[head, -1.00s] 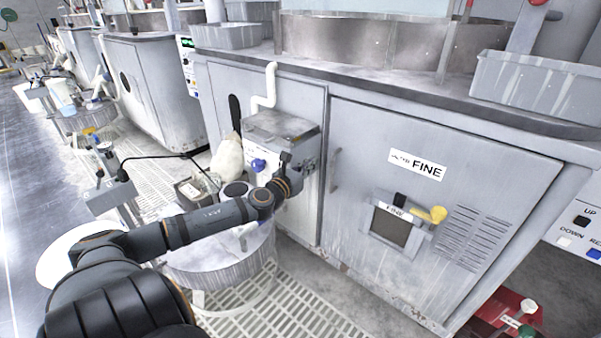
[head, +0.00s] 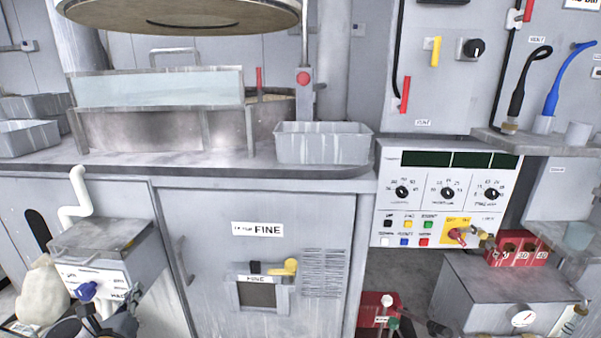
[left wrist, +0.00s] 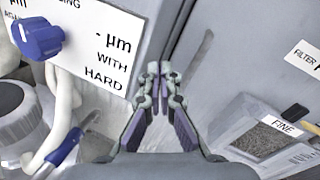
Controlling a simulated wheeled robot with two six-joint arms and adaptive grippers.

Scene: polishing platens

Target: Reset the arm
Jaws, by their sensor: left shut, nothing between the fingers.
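My left gripper (left wrist: 160,75) is shut and empty in the left wrist view, its two fingertips together. Part of it (head: 122,320) shows at the bottom left edge of the head view, low in front of the grey box with the blue knob (head: 87,290). The white label and its blue knob (left wrist: 40,38) are left of the fingers in the left wrist view. The fingers look apart from the knob. My right gripper is in neither view.
The grey cabinet marked FINE (head: 210,220) fills the middle, with a yellow-handled latch (head: 285,268). A control panel (head: 445,195) is at right, and a grey box with a gauge (head: 500,290) stands low right. A grey bin (head: 322,143) sits on the ledge.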

